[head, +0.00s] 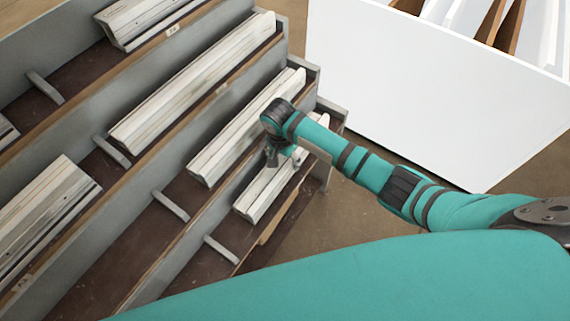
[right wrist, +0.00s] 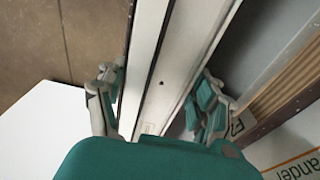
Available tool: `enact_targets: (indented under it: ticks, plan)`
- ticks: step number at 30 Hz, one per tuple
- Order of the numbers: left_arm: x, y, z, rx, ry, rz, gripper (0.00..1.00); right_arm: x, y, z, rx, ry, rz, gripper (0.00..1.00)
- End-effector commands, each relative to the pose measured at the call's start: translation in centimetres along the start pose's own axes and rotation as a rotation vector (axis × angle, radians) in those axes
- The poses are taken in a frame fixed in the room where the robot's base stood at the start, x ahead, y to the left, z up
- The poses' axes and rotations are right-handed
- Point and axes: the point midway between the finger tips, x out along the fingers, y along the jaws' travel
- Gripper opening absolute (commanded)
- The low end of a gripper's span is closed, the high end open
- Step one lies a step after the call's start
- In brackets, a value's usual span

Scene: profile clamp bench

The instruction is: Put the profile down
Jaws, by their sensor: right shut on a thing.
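My right gripper (head: 285,156) is shut on a whitish grooved profile (head: 256,199) at the lowest step of the stepped rack. In the right wrist view the profile (right wrist: 168,65) runs lengthwise between the two fingers of the gripper (right wrist: 160,100), one on each side. The profile lies along the step's length, but I cannot tell whether it touches the step floor. The arm and gripper hide part of the profile. My left gripper is not in view.
The grey stepped rack (head: 205,215) has brown step floors, short grey dividers (head: 171,206) and several other whitish profiles (head: 235,135) on higher steps. A white bin (head: 400,90) with boards stands at the upper right. Brown floor lies between them.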

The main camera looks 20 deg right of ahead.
Motion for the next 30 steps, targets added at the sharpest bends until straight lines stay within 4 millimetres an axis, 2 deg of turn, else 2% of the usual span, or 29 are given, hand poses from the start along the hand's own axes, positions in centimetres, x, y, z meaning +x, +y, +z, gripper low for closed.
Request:
enact_targets:
  ticks: [3, 6, 18, 19, 21, 30]
  plan:
    - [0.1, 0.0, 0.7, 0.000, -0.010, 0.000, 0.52, 2.0, 0.1, 0.3, -0.001, 0.000, 0.002, 0.12]
    - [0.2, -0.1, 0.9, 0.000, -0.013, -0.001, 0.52, 3.0, 0.1, 0.5, -0.001, 0.001, 0.000, 0.12]
    - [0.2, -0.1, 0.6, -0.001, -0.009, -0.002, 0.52, 3.6, 0.1, 0.6, 0.000, 0.001, -0.002, 0.12]
    - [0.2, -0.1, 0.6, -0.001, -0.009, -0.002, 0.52, 3.6, 0.2, 0.6, -0.001, 0.000, 0.000, 0.68]
    - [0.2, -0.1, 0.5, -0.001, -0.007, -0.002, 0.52, 3.6, 0.2, 0.6, -0.001, 0.000, 0.000, 0.77]
    - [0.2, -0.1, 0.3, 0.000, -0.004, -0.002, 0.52, 3.4, 0.1, 0.5, -0.001, 0.002, 0.000, 0.77]
